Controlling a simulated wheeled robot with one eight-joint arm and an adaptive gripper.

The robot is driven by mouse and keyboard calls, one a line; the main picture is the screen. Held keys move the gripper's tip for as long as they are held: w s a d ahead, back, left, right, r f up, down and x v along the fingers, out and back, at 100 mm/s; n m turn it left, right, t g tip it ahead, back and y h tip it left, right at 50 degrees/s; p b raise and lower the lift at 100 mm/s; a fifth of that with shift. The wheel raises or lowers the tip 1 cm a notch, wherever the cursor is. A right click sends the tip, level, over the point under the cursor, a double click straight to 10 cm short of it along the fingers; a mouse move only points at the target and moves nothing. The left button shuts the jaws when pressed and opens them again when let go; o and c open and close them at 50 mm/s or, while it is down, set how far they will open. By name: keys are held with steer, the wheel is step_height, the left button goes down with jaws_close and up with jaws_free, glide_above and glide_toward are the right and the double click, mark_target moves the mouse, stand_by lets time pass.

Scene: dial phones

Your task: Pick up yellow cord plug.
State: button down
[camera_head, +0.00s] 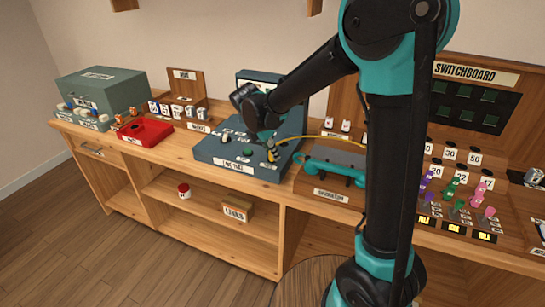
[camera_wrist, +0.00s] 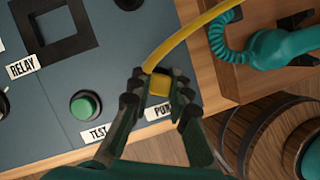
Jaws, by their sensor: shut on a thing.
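The yellow cord plug (camera_wrist: 159,85) is between the fingertips of my gripper (camera_wrist: 158,92) in the wrist view. My gripper is shut on it. The yellow cord (camera_wrist: 192,40) runs from the plug up and to the right. In the head view my gripper (camera_head: 271,151) is low over the right part of the grey-blue line test box (camera_head: 230,148), and the yellow cord (camera_head: 318,137) arcs from it to the right behind my arm. I cannot tell whether the plug touches the box. The fingers partly cover a label on the box.
A green button (camera_wrist: 85,104) and a square black frame (camera_wrist: 55,38) labelled relay are left of my gripper. A teal handset (camera_head: 334,170) with a coiled cord lies to the right. The switchboard (camera_head: 477,73) with coloured plugs stands farther right, partly behind my arm.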

steer(key=shift+r, duration=0.1)
step_height(320, 180, up, 20)
stand_by(0.5)
steer(key=shift+f, duration=0.2)
stand_by(0.8)
